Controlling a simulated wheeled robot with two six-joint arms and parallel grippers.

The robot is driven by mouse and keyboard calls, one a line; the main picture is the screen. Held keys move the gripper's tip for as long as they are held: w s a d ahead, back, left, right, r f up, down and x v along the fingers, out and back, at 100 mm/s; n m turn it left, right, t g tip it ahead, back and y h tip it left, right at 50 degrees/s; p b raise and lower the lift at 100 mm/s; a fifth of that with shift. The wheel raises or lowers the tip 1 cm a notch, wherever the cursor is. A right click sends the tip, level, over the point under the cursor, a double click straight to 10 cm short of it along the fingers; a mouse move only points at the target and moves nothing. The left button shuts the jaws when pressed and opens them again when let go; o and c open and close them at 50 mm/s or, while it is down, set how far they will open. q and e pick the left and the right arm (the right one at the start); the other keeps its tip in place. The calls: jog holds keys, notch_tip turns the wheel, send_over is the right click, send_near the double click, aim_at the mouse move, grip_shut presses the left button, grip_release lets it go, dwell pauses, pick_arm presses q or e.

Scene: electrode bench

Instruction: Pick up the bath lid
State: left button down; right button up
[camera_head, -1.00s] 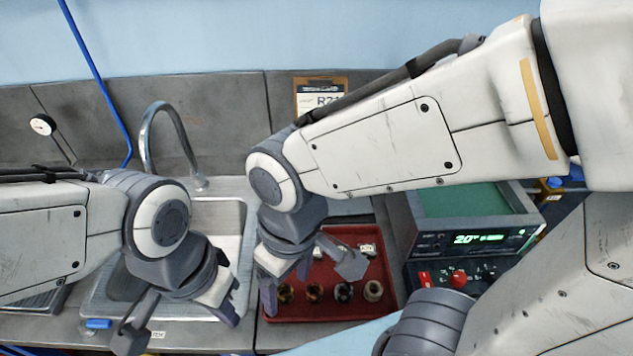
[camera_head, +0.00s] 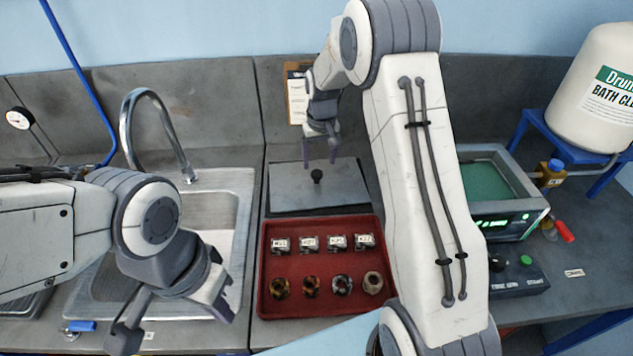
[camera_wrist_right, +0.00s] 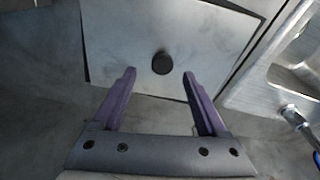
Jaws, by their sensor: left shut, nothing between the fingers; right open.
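The bath lid (camera_head: 290,190) is a flat grey plate with a black knob (camera_head: 317,176), lying on the bench behind the red tray. In the right wrist view the lid (camera_wrist_right: 205,35) fills the top middle, and its knob (camera_wrist_right: 162,62) shows just beyond and between the fingertips. My right gripper (camera_head: 320,157) is open and empty, above the lid with its fingers pointing down; it also shows in the right wrist view (camera_wrist_right: 159,78).
The red tray (camera_head: 263,270) holds several labelled blocks and several round pieces. The sink (camera_head: 235,190) and its tap (camera_head: 130,115) are at left. A bath unit with a green top (camera_head: 483,182) stands at right, partly behind my right arm. A white drum (camera_head: 600,90) is at far right.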

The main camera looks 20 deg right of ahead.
aim_at(317, 172)
jog(key=f, duration=0.2)
jog(key=f+p, duration=0.1)
jog(key=w+f+p, duration=0.1)
jog(key=f, duration=0.1)
jog(key=shift+a+f, duration=0.15)
jog(key=shift+f, duration=0.5)
jog(key=shift+r, duration=0.1)
grip_shut()
